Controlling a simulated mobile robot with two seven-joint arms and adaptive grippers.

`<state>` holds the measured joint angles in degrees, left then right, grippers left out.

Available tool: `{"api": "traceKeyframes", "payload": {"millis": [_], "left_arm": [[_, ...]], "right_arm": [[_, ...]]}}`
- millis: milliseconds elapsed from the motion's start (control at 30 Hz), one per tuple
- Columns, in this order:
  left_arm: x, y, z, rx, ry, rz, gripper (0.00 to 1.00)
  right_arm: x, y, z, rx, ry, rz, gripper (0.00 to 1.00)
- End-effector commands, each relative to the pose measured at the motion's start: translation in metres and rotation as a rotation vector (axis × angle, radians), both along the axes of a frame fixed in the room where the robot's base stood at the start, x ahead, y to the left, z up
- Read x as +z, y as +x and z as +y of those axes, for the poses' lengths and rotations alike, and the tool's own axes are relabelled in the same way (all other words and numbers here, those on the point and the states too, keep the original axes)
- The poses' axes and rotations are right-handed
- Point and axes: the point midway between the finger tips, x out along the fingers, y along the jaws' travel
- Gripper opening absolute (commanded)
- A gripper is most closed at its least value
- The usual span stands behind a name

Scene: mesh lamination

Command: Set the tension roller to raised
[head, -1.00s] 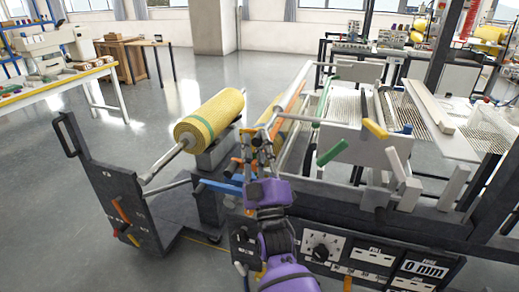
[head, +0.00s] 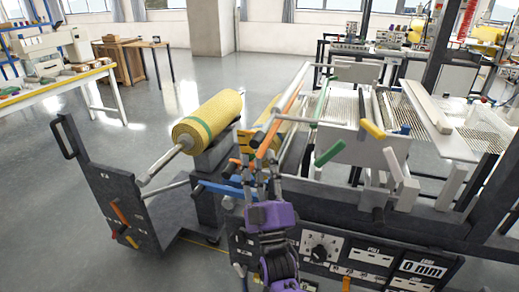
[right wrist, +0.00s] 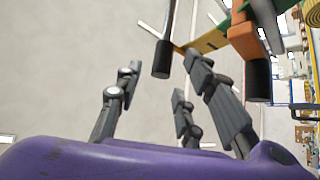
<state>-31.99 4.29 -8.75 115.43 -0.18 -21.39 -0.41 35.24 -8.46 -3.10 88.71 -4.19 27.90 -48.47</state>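A long roller bar with an orange handle (head: 266,141) slopes up to the right on the machine; I take it for the tension roller, but no readable label confirms this. My right gripper (head: 262,168) is just below the handle's lower end, fingers pointing up. In the right wrist view the gripper's fingers (right wrist: 165,95) are spread, with nothing between them. The orange handle (right wrist: 243,40) with its black end is beyond the right-hand fingers. A grey rod with a black tip (right wrist: 161,58) is ahead of the gap. Contact cannot be told. My left gripper is out of view.
A blue lever (head: 218,188) lies left of the gripper, and a yellow mesh roll (head: 208,120) is behind it. Green (head: 329,153) and yellow (head: 373,130) handles are to the right. The control panel with a knob (head: 320,248) is at the front. Open floor is at left.

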Motion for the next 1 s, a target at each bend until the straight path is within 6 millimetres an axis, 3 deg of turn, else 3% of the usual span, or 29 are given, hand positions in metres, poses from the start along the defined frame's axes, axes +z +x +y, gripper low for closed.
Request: {"api": "traceKeyframes", "payload": {"millis": [200, 400, 1000], "left_arm": [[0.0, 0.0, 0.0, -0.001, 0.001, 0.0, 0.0], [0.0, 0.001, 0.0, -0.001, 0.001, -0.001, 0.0], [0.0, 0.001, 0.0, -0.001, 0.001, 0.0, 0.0]], "right_arm": [[-0.027, -0.036, -0.007, -0.001, -0.001, 0.001, 0.36], [-0.039, -0.054, -0.011, -0.002, 0.0, -0.001, 0.36], [-0.043, -0.055, -0.011, 0.016, 0.02, 0.011, 0.36]]}}
